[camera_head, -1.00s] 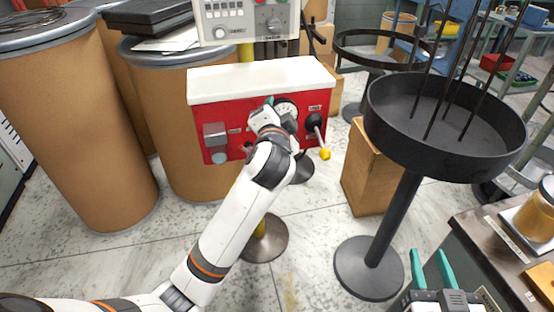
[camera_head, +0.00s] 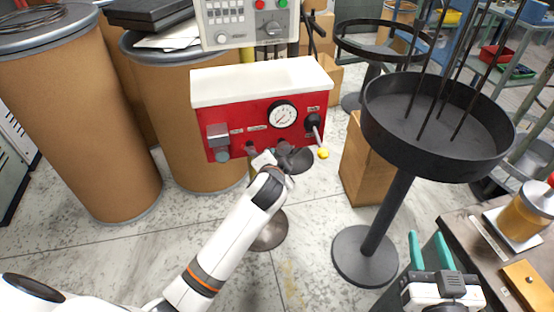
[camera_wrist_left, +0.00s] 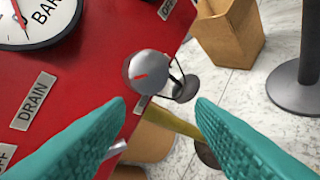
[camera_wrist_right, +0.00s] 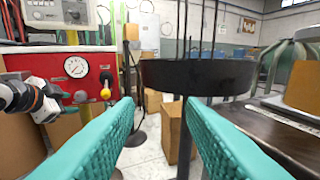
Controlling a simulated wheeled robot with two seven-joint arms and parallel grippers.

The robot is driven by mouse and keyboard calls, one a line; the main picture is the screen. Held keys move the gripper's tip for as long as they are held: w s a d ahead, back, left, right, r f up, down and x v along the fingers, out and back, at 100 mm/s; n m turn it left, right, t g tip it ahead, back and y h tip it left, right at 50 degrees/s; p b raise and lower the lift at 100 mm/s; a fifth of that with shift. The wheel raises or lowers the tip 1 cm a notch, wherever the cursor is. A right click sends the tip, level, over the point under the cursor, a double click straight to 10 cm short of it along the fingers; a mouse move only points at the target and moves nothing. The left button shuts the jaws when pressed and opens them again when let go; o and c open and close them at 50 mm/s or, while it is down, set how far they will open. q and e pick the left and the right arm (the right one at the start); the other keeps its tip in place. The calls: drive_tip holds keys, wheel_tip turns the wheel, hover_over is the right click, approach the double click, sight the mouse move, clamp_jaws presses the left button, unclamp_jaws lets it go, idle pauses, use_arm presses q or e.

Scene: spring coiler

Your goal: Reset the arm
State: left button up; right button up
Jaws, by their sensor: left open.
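My left gripper (camera_head: 264,160) is just below the red panel box (camera_head: 240,122), seen from behind in the head view, with its fingers mostly hidden. In the left wrist view its teal fingers (camera_wrist_left: 160,108) are spread apart with nothing between the tips. Beyond them is a round grey knob (camera_wrist_left: 150,72) with a red mark, near a DRAIN label (camera_wrist_left: 33,106). A white gauge (camera_head: 283,115) and a lever with a yellow ball end (camera_head: 323,153) are on the box front. My right gripper (camera_head: 432,252) is open and empty at the lower right.
A round black tray (camera_head: 385,140) on a stand, with upright rods, is between the box and my right gripper. Brown drums (camera_head: 75,120) stand at the left. A bench (camera_head: 470,225) with a jar (camera_head: 525,215) is at the right. The floor in front is clear.

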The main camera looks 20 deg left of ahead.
use_arm(q)
drive_tip(key=shift+f, duration=0.1)
use_arm(e)
drive_tip(key=shift+f, duration=0.1)
